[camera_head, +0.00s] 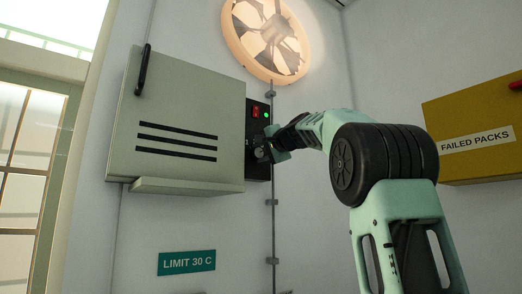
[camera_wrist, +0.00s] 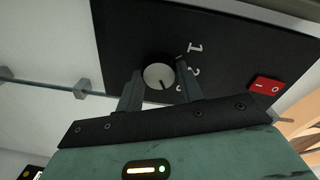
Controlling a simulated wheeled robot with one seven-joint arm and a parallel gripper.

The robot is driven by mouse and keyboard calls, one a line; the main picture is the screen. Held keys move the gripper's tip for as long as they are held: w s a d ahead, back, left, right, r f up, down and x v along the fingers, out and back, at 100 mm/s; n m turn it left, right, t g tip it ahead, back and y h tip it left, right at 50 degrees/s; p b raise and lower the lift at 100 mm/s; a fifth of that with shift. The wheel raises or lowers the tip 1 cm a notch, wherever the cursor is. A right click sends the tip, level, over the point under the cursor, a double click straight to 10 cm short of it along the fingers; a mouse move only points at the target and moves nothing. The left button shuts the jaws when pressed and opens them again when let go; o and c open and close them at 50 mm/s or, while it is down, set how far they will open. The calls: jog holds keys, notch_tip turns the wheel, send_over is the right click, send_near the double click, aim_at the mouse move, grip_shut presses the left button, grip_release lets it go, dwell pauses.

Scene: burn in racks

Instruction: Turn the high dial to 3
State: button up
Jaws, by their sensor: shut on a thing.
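The dial (camera_wrist: 158,75) is a round knob with a pale face on a black panel (camera_wrist: 225,45). My gripper (camera_wrist: 160,78) is shut on it, one finger on each side. The dark line on the dial's face points down and slightly right in the wrist view. The white numerals 1 and 2 show at the dial's right; a third numeral beside the right finger is partly hidden. In the head view my gripper (camera_head: 266,151) is at the lower part of the black panel (camera_head: 258,125), largely hiding the dial there.
A red rocker switch (camera_wrist: 265,86) sits on the panel, and a green light (camera_head: 265,115) shows. A grey cabinet (camera_head: 180,115) with a ledge (camera_head: 187,186) adjoins the panel's left. A thin conduit (camera_head: 273,230) runs down the wall. A yellow FAILED PACKS box (camera_head: 470,115) is at the right.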

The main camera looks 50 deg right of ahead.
jog(key=shift+d+m+p, duration=0.1)
jog(key=shift+m+p, duration=0.45)
jog(key=shift+m, duration=1.25)
jog(key=shift+f, duration=0.1)
jog(key=o, duration=1)
jog(key=shift+s, duration=0.15)
jog(key=b+v, duration=0.6)
jog(key=v, duration=1.1)
jog(key=shift+s, duration=0.15)
jog(key=shift+d, duration=0.15)
